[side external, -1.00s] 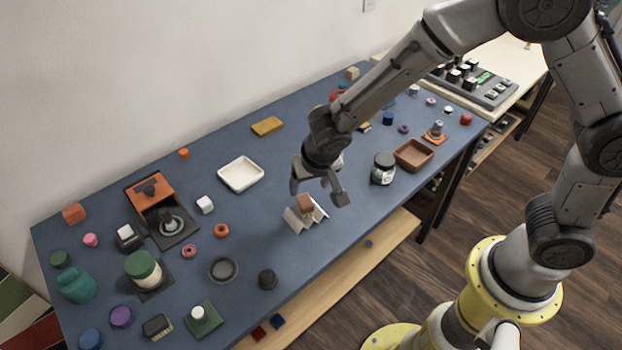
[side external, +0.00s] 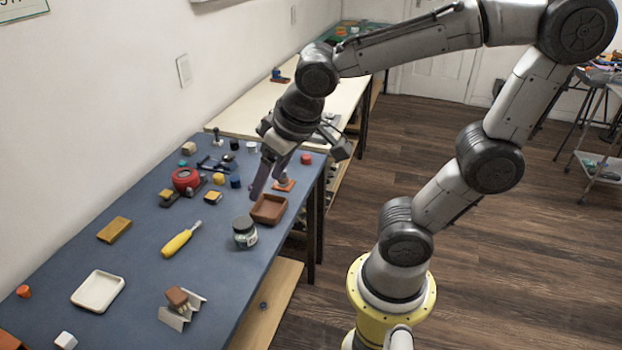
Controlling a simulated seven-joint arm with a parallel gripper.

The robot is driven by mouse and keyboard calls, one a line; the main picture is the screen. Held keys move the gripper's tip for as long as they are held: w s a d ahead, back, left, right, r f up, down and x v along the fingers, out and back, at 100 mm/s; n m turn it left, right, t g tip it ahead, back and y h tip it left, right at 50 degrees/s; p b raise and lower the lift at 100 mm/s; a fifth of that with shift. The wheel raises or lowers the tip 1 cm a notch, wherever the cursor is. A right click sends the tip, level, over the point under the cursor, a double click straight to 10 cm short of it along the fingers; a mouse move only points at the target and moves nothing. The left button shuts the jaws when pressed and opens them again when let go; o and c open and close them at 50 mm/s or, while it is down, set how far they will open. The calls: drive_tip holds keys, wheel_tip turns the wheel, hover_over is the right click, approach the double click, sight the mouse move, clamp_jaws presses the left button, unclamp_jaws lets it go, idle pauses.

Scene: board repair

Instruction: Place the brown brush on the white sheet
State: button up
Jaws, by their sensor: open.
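A small brown block, which looks like the brown brush (side external: 176,296), rests on top of a folded white sheet (side external: 175,319) near the front edge of the blue table. The sheet has raised, bent flaps, and the block sits slightly tilted on it. Bristles are too small to make out.
A yellow-handled screwdriver (side external: 178,243), a white dish (side external: 97,307) and a yellow block (side external: 114,229) lie left. A red round tool (side external: 186,179) stands behind. The table around the sheet is mostly clear.

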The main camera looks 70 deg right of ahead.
drive_tip(key=s+n, duration=0.2)
drive_tip(key=s, duration=0.5)
drive_tip(key=shift+s+d+r+t+y, duration=0.3)
drive_tip(key=shift+s+r+t+y, duration=0.05)
drive_tip(key=shift+r+t+y, duration=0.05)
